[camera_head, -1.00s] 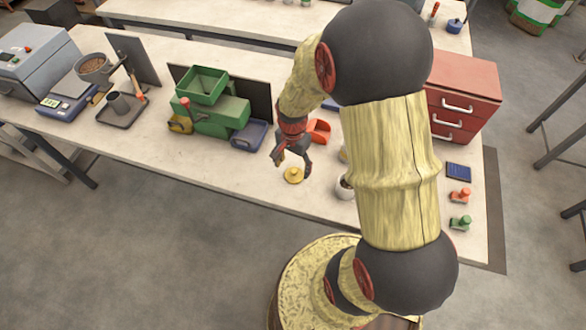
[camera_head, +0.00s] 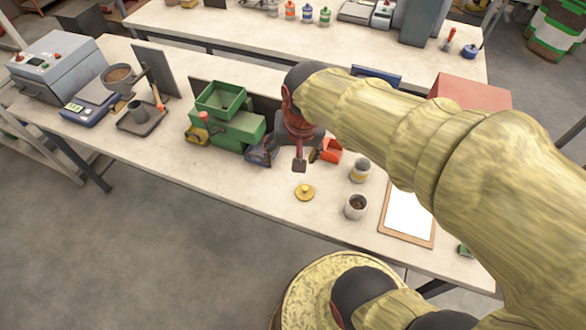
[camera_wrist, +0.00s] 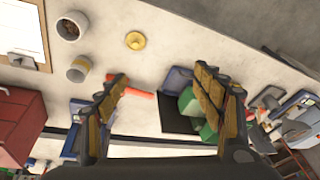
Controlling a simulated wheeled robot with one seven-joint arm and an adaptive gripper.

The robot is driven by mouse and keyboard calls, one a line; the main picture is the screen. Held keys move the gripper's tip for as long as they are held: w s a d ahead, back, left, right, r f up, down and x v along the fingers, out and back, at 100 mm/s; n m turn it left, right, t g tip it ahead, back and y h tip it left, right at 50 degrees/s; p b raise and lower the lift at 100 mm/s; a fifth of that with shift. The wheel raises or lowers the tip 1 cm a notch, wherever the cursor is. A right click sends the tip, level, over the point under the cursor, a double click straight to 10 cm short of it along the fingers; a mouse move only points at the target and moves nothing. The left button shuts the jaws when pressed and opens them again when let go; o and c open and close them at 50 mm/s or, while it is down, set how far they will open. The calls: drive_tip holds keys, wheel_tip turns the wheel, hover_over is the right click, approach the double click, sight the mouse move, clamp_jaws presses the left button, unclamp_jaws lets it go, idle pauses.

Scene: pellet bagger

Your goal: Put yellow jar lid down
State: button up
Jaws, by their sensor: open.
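The yellow jar lid (camera_head: 305,192) lies flat on the workbench (camera_head: 250,180) near its front edge, knob up. It also shows in the wrist view (camera_wrist: 135,40), apart from my fingers. My gripper (camera_head: 300,165) is above the bench, behind the lid in the head view. In the wrist view my gripper (camera_wrist: 165,95) has its two fingers spread wide with nothing between them. A grey cup with dark contents (camera_head: 356,207) and a jar with a yellow band (camera_head: 359,170) stand to the right of the lid.
A green machine (camera_head: 228,120) stands left of my gripper, with a blue bin (camera_head: 262,150) beside it. An orange-red scoop or bin (camera_head: 328,151) is close to my gripper's right. A clipboard (camera_head: 408,215) lies farther right. Bench left of the lid is clear.

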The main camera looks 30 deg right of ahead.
drive_tip(key=s+a+r+n+t, duration=0.2)
drive_tip(key=s+a+r+n, duration=0.2)
drive_tip(key=s+r+n, duration=0.1)
drive_tip(key=s+r, duration=0.1)
drive_tip(key=s, duration=0.1)
drive_tip(key=shift+s+a+r+n, duration=0.15)
drive_tip(key=shift+s+r+n, duration=0.15)
drive_tip(key=shift+n, duration=0.1)
